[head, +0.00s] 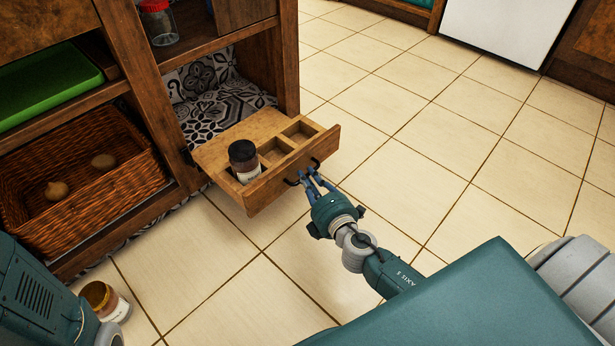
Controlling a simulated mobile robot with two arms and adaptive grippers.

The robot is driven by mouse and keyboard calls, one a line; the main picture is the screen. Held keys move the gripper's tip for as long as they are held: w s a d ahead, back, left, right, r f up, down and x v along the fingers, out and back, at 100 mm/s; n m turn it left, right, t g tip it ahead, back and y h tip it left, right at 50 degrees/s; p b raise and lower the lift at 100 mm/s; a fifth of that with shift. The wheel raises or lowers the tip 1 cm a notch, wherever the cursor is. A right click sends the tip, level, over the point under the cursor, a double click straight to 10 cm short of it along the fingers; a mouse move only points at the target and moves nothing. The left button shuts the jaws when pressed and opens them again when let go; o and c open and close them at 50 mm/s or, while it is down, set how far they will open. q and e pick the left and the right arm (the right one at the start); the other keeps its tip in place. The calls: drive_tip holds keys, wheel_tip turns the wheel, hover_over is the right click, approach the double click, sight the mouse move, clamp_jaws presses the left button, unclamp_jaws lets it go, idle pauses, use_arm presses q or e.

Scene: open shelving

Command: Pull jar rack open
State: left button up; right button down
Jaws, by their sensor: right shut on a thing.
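The jar rack (207,153) is a light wooden pull-out tray with square compartments, standing out from the lower shelf opening of the wooden unit. A jar with a dark lid (244,160) stands upright in its left part; the compartments to the right look empty. My left gripper is not visible; only a part of my left arm shows at the lower left.
A wicker basket (130,167) with two round brown items and a green tray (48,84) sit on the left shelves. A jar with a red lid (158,22) stands on the shelf above. Another jar (106,301) stands on the tiled floor at lower left. The floor to the right is clear.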

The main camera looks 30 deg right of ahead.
drive_tip(key=shift+a, duration=0.15)
drive_tip(key=c, duration=1.7)
unclamp_jaws()
drive_tip(key=s, duration=0.2)
drive_tip(key=s+r, duration=0.1)
drive_tip(key=s, duration=0.4)
drive_tip(key=shift+s+a+r, duration=0.15)
drive_tip(key=shift+s, duration=0.05)
